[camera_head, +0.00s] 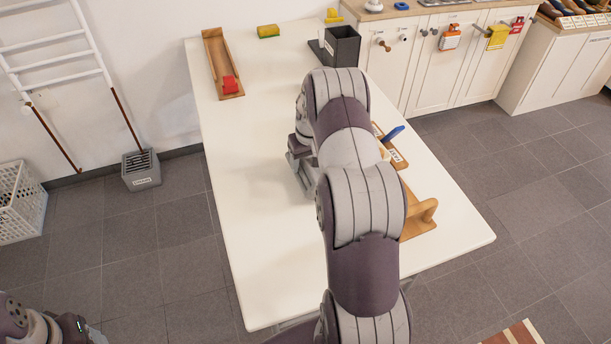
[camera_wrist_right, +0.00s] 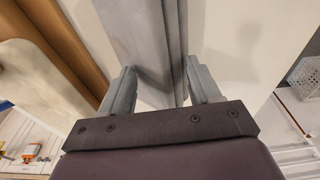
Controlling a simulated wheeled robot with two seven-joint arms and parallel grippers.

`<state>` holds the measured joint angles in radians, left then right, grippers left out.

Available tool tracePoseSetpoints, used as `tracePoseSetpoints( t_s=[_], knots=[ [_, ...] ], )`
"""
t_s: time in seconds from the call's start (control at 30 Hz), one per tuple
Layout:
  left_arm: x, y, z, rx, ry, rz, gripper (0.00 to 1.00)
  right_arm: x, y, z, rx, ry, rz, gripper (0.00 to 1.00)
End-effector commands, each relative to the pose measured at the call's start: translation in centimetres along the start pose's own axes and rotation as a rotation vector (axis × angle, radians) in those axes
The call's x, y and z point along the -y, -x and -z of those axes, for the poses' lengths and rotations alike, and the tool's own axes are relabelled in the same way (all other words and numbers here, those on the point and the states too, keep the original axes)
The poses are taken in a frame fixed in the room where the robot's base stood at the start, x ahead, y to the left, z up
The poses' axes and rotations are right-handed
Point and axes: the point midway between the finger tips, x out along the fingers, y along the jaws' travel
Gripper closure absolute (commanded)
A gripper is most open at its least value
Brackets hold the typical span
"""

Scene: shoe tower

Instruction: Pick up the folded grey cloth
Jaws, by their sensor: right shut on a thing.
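The folded grey cloth (camera_wrist_right: 150,45) shows in the right wrist view as long grey folds between the two fingers of my right gripper (camera_wrist_right: 162,88). The gripper is shut on it, with one finger against each side. In the head view the cloth (camera_head: 298,172) shows only as a small grey piece at the left of my right arm, over the white table (camera_head: 262,250). My right arm hides most of it and most of the gripper there. I cannot tell whether the cloth touches the table. At the lower left only part of my left arm shows, without its gripper fingers.
A yellow sponge (camera_head: 268,31) and a dark grey bin (camera_head: 342,47) stand at the back. A wooden stand (camera_head: 418,215) is right of my arm. The table's front left is clear.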

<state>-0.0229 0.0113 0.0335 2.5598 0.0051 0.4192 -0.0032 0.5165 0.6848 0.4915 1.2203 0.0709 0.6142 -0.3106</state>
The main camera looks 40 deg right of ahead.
Motion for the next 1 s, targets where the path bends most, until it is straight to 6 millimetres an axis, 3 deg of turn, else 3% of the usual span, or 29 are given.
tracePoseSetpoints(
  t_s=[0.2,0.3,0.7,0.93,1.0],
  knots=[
    [0.0,-1.0,-0.1,0.000,0.000,0.000,0.40,-3.2,2.5,4.7,-0.010,0.001,-0.005,1.00],
    [0.0,-1.0,-0.1,0.000,0.000,0.000,0.40,-4.1,3.4,6.0,-0.008,0.001,-0.004,1.00],
    [0.0,-1.0,-0.1,0.000,0.000,0.000,0.40,-4.8,4.3,7.0,-0.010,0.002,-0.005,0.99],
    [0.0,-1.0,-0.1,0.000,0.000,0.000,0.40,-4.8,4.4,7.1,-0.011,0.002,-0.006,0.24],
    [0.0,-1.0,-0.1,0.000,0.000,0.000,0.40,-4.8,4.4,7.1,-0.011,0.002,-0.006,0.20]
  ],
)
